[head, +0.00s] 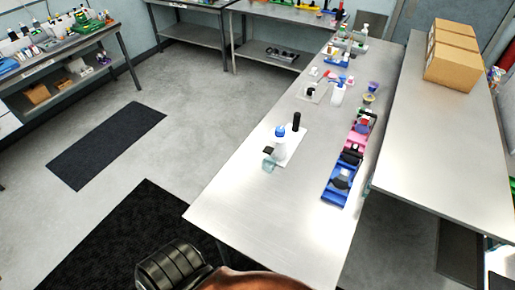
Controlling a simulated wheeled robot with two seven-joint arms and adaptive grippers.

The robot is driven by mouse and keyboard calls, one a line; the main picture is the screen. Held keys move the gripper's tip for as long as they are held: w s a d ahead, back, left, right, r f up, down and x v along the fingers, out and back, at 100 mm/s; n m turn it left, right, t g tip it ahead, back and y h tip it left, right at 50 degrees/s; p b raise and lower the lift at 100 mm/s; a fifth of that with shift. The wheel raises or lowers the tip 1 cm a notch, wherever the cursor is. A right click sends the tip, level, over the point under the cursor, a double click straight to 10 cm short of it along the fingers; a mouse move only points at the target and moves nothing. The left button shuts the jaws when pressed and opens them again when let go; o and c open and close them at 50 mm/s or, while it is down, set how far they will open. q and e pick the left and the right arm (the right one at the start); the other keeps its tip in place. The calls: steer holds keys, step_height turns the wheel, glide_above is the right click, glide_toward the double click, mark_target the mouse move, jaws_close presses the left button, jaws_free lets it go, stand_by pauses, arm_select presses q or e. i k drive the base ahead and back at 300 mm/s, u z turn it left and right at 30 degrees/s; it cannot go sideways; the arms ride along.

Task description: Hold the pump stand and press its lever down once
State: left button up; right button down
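I cannot tell for certain which object is the pump stand. On the long steel table (250,195), a small white bottle with a blue pump-like top (337,95) stands upright towards the far half. Nearer, a white bottle with a blue cap (280,148) stands at a white mat (293,148). A lever is too small to make out on either. Neither of my grippers is in view, and nothing is seen touching these objects.
A black cylinder (296,121) and a clear container (268,163) are near the mat. Blue and pink trays (336,197) line the table's right side. The table's near end is clear. Cardboard boxes (455,68) stand on the right-hand table.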

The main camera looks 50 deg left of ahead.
mark_target(268, 150)
steer(key=u, duration=0.5)
steer(key=k, duration=0.15)
steer(key=u, duration=3.05)
steer(key=i, duration=3.15)
steer(key=z, duration=3.05)
steer(key=i, duration=2.2)
steer(key=z, duration=0.05)
